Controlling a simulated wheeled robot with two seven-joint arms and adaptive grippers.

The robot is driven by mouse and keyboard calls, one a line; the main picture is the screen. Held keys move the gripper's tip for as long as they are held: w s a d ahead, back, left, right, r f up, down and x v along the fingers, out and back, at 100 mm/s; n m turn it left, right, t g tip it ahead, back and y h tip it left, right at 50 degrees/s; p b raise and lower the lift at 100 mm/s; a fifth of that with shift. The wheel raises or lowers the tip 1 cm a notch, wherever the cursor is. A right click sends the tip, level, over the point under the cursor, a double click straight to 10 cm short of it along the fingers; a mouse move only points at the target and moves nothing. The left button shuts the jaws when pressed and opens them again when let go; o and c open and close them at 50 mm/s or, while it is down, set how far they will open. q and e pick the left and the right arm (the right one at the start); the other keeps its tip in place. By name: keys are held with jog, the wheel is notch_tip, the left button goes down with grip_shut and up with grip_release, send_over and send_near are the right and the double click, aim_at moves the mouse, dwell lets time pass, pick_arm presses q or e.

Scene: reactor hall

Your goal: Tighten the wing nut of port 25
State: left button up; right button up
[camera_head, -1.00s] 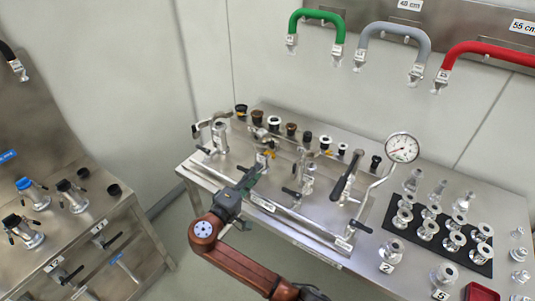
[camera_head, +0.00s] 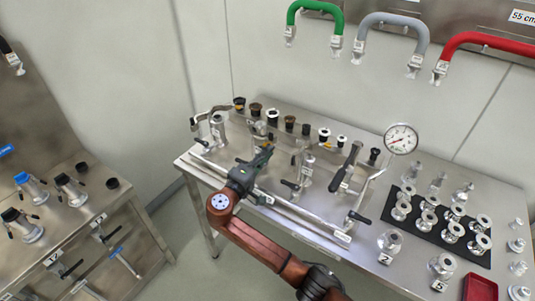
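My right gripper (camera_head: 264,154), dark grey on a reddish-brown arm, is over the front middle of the steel bench (camera_head: 300,225). Its fingertips reach the row of metal fittings and point away from me. They are small and dark here, and I cannot tell whether they are open or shut. No wing nut shows clearly; the brass-coloured piece seen earlier near the fingertips is now hidden behind the gripper. I cannot read a label for port 25. My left gripper is not in view.
A pressure gauge (camera_head: 401,139) on a bent pipe and a black-handled lever (camera_head: 345,168) stand right of the gripper. A black mat (camera_head: 424,226) with several flanged fittings lies further right. A red tray (camera_head: 480,289) is at the front right. Another bench (camera_head: 85,225) stands left.

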grip_shut()
pick_arm(q)
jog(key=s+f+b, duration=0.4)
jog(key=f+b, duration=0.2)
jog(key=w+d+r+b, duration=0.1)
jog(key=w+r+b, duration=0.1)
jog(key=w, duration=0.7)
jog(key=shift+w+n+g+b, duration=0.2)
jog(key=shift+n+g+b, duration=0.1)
jog(key=shift+b, duration=0.35)
pick_arm(e)
jog(key=shift+w+a+f+m, duration=0.1)
jog(key=shift+f+m, duration=0.1)
jog(key=shift+m, duration=1.9)
jog(key=shift+a+f+m, duration=0.1)
jog(key=shift+f+m, duration=0.1)
jog(key=shift+m, duration=1.9)
jog(key=shift+w+a+f+m, duration=0.1)
jog(key=shift+f+m, duration=0.1)
jog(key=shift+m, duration=1.9)
